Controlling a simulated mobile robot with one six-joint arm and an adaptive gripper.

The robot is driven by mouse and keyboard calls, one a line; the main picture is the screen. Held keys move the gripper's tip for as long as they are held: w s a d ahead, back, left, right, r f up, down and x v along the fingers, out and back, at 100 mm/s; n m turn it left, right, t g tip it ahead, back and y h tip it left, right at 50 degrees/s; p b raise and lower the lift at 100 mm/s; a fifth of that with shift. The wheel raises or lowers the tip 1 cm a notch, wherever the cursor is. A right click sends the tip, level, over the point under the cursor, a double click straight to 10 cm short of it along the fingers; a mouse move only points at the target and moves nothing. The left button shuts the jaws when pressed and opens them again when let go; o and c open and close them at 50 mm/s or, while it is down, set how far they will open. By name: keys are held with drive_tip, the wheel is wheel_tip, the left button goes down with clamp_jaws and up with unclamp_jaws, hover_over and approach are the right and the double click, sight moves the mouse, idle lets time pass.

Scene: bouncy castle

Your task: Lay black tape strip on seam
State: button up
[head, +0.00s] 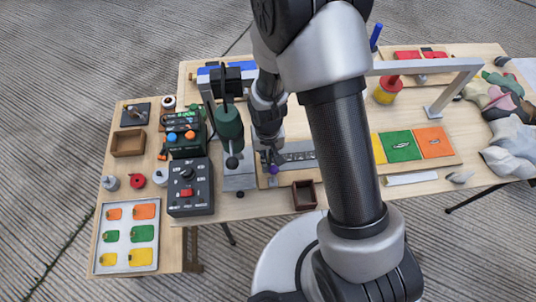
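My arm crosses the middle of the head view, and my gripper (268,160) points down over the workbench beside a small purple object (274,169). The fingers are small and dark, so I cannot tell whether they are open or shut, or hold anything. A grey strip-like plate with dark marks (299,156) lies just right of the gripper, partly behind my arm. I cannot make out a black tape strip or a seam for certain.
A black control box (189,187) and a dark green press-like tool (230,135) stand left of the gripper. A small dark brown box (304,195) sits at the front edge. Coloured panels (402,146), a grey frame (462,80) and grey cloth (509,150) are at right.

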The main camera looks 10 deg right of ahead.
drive_tip(key=o, duration=0.4)
drive_tip(key=shift+o, duration=0.2)
drive_tip(key=o, duration=0.6)
drive_tip(key=shift+o, duration=0.2)
drive_tip(key=shift+r+p, duration=3.05)
drive_tip(key=shift+r, duration=1)
